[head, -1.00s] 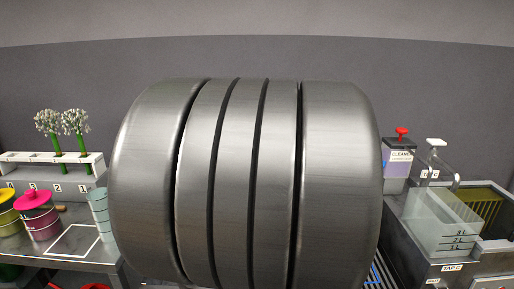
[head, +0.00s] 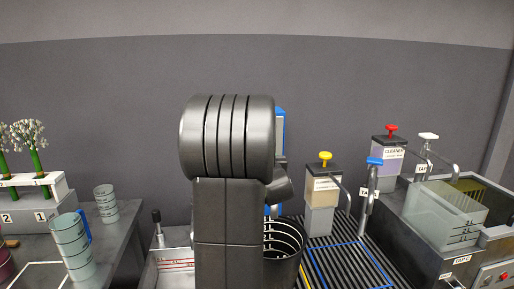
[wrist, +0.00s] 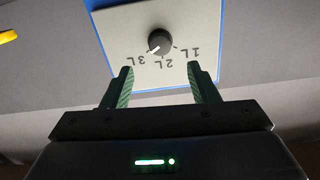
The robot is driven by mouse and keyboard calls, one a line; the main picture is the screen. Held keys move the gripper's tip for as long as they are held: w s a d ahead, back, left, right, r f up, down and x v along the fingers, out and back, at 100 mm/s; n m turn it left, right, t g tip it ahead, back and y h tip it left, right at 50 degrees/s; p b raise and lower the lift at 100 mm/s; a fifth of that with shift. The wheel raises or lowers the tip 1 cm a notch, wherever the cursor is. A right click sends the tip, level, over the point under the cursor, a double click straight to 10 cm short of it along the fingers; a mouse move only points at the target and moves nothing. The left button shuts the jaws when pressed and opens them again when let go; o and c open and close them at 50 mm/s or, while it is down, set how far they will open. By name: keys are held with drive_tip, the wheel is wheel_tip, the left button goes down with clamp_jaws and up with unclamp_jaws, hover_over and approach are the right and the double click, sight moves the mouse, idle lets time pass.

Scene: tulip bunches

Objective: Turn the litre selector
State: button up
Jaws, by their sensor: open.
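The litre selector is a dark round knob (wrist: 160,40) on a white panel (wrist: 110,32) with a blue border, seen in the wrist view. The marks 1L, 2L and 3L appear upside down there. The knob's white pointer is towards 3L. My gripper (wrist: 160,68) is open, with its green-lined fingers to either side below the knob in the picture. Nothing is between them, and the knob is beyond the fingertips. In the head view my arm hides most of the panel; only a blue-edged strip (head: 281,125) shows, and the gripper is hidden.
A dark bucket (head: 288,262) with white level lines stands partly behind my arm. A yellow-topped dispenser (head: 322,205), a blue-topped tap (head: 371,185) and a clear tank (head: 445,215) are to the right. Clear beakers (head: 72,247) stand at the left.

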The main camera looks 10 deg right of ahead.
drive_tip(key=w, duration=0.8)
drive_tip(key=shift+w, duration=0.3)
drive_tip(key=c, duration=1)
